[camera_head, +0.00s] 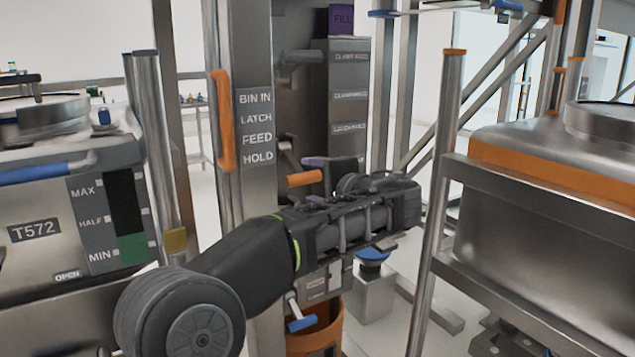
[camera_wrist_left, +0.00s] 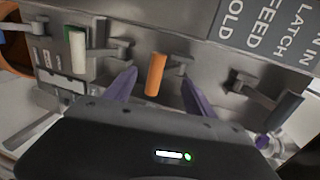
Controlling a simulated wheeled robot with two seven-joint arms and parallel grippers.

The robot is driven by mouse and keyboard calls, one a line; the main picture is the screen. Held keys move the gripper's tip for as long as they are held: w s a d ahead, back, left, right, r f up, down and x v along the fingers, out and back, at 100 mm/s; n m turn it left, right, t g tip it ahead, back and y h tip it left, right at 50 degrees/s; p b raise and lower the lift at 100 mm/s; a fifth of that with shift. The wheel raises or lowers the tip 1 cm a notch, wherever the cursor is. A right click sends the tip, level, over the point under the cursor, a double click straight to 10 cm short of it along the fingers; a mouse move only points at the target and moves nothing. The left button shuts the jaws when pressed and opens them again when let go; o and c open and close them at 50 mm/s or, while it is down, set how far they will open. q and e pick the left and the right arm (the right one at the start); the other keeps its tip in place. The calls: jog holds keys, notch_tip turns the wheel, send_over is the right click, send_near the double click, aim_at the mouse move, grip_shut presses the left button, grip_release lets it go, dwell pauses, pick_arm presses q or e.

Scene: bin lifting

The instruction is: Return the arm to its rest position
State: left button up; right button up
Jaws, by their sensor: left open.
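My left arm reaches from the lower left across the head view to the metal column (camera_head: 250,60). My left gripper (camera_head: 316,180) has purple fingers and is open at an orange lever handle (camera_head: 303,179). In the left wrist view, the open fingers of my left gripper (camera_wrist_left: 158,80) stand on either side of the orange lever (camera_wrist_left: 155,74), with gaps visible beside it. I cannot tell how deep the lever lies between them. My right gripper is not in view.
The column carries a label panel (camera_head: 257,127) reading BIN IN, LATCH, FEED, HOLD. A white lever (camera_wrist_left: 78,52) and a grey-blue lever (camera_wrist_left: 286,110) flank the orange one. A bin marked T572 (camera_head: 60,265) stands left. An orange-banded bin (camera_head: 560,240) stands right behind a post (camera_head: 440,170).

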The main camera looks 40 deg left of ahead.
pick_arm(q)
jog(key=shift+w, duration=0.1)
